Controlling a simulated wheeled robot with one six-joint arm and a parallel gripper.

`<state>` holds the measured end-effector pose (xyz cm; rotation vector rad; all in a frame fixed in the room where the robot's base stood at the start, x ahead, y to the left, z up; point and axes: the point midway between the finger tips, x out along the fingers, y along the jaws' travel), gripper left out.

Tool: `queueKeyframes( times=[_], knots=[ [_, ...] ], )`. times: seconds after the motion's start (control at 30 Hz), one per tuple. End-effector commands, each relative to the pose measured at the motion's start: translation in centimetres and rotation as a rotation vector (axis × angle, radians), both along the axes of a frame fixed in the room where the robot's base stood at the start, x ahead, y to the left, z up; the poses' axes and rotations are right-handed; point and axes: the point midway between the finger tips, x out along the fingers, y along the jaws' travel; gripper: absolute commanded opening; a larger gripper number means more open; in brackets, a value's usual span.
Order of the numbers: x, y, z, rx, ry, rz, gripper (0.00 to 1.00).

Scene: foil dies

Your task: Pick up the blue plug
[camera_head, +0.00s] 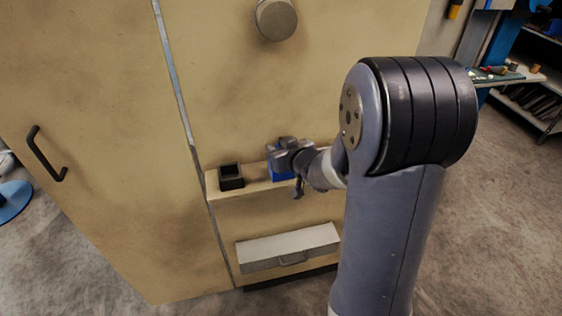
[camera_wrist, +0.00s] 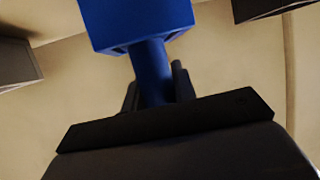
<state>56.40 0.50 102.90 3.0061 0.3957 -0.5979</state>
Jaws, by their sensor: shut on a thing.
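The blue plug shows in the wrist view (camera_wrist: 140,22) as a square blue block with a narrower round stem. My gripper (camera_wrist: 155,88) is shut on the stem, with one dark finger on each side of it. In the head view my gripper (camera_head: 285,152) is over the narrow shelf, and part of the blue plug (camera_head: 281,176) shows just below it. The rest of the plug is hidden by my gripper and arm. I cannot tell whether the plug touches the shelf.
The tan shelf (camera_head: 243,192) juts from a tan cabinet front. A black square holder (camera_head: 231,177) stands on it, left of the plug. A pale drawer (camera_head: 288,248) is below. A round knob (camera_head: 276,19) sticks out above, and a black handle (camera_head: 47,153) is at left.

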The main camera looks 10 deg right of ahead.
Motion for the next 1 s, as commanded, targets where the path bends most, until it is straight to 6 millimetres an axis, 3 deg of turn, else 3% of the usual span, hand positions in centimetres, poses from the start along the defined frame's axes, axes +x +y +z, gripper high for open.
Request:
queueKeyframes(
  times=[0.2, 0.57, 0.77, 1.0],
  knots=[
    [0.0, 0.0, 0.0, 0.0, 0.0, 0.0, 0.0],
    [0.0, 0.0, 0.7, 0.001, -0.002, 0.0, 0.0],
    [0.0, 0.0, 3.1, -0.001, -0.005, 0.0, 0.0],
    [0.0, 0.0, 7.6, -0.002, -0.006, 0.0, 0.0]
  ],
)
